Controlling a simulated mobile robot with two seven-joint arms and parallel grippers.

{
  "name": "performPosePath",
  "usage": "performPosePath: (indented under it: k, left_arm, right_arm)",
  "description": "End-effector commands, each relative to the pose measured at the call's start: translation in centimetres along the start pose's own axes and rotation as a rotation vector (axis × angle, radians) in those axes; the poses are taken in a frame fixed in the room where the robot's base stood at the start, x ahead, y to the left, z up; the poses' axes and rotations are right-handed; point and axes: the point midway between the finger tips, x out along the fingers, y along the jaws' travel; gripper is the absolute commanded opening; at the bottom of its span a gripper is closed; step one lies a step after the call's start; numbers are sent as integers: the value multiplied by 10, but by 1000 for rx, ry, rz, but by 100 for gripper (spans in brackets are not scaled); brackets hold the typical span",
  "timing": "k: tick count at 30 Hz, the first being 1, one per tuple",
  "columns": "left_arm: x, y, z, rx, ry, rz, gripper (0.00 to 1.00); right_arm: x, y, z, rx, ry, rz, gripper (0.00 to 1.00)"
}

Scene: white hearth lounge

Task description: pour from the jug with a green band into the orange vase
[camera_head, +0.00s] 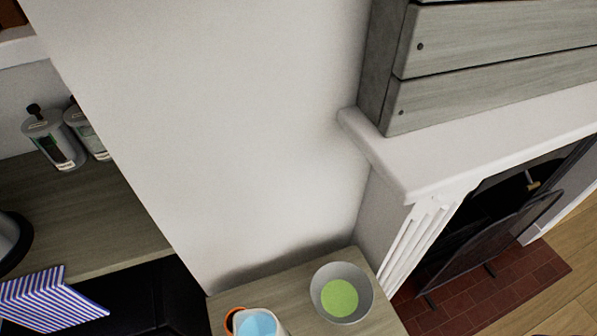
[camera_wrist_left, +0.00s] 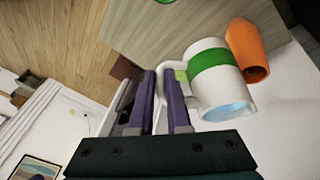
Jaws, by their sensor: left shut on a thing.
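The white jug with a green band (camera_wrist_left: 210,62) is in the left wrist view, with pale blue contents showing at its mouth. My left gripper (camera_wrist_left: 161,76) is shut on its handle. The orange vase (camera_wrist_left: 248,48) is right beside the jug; I cannot tell whether they touch. In the head view the jug (camera_head: 275,316) is at the bottom edge, its blue contents seen from above. Only a bit of the vase's orange rim (camera_head: 229,318) shows to its left. My right gripper is in neither view.
A grey bowl (camera_head: 358,279) with green contents stands right of the jug on the small wooden tabletop (camera_head: 285,280). The white wall is behind it, the fireplace (camera_head: 440,225) to the right. At the left are a shelf with bottles (camera_head: 52,140) and a striped blue-white item (camera_head: 48,300).

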Motion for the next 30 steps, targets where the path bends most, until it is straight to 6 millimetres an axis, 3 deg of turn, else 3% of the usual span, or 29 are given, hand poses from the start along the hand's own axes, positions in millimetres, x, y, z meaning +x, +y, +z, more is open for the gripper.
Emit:
performPosePath:
  k: [30]
  left_arm:
    - [24, -7, 8, -28, -11, 72, 0]
  right_arm:
    - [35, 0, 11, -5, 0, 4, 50]
